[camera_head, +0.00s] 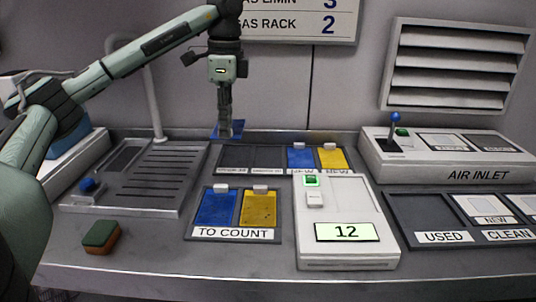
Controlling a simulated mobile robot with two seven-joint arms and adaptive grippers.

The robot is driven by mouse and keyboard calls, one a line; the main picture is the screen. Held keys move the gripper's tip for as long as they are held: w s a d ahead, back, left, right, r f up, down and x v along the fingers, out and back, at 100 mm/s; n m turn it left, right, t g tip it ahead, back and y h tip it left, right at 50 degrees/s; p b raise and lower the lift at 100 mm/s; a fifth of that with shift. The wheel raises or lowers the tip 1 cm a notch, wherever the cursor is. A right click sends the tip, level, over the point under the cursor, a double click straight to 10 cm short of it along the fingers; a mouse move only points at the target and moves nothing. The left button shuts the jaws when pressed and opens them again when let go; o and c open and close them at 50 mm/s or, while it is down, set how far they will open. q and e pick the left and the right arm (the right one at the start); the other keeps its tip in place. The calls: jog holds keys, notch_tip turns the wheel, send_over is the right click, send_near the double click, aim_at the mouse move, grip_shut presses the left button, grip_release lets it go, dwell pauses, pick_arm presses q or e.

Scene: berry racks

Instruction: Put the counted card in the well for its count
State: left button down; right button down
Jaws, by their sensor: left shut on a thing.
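My left gripper (225,128) points down and is shut on a blue card (238,127). It holds the card at the back of the bench, above or just behind the left end of the well rack (215,158). The rack's two left wells look dark and empty; its right wells hold another blue card (300,159) and a yellow card (332,159). Most well labels are too small to read. The counter (345,255) has a display (346,232) reading 12 and a lit green button (311,181). My right gripper is not in view.
The TO COUNT tray (203,233) holds a blue card (216,208) and a yellow card (258,209). A USED/CLEAN tray (415,210) is at right, before the AIR INLET box (440,175). A sponge (102,237) lies front left, by a slotted unit (148,205).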

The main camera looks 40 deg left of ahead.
pick_arm(q)
send_over(267, 166)
notch_tip(267, 166, down, 6)
jog(key=shift+w+d+f, duration=0.1)
jog(key=shift+d+f, duration=0.05)
jog(key=shift+f, duration=2.1)
jog(key=c, duration=2)
grip_release()
jog(key=shift+f, duration=0.1)
jog(key=shift+c, duration=0.2)
jog(key=o, duration=0.5)
jog(key=shift+c, duration=0.2)
notch_tip(267, 166, up, 12)
jog(key=shift+w+d+r, duration=0.2)
jog(key=shift+d, duration=0.1)
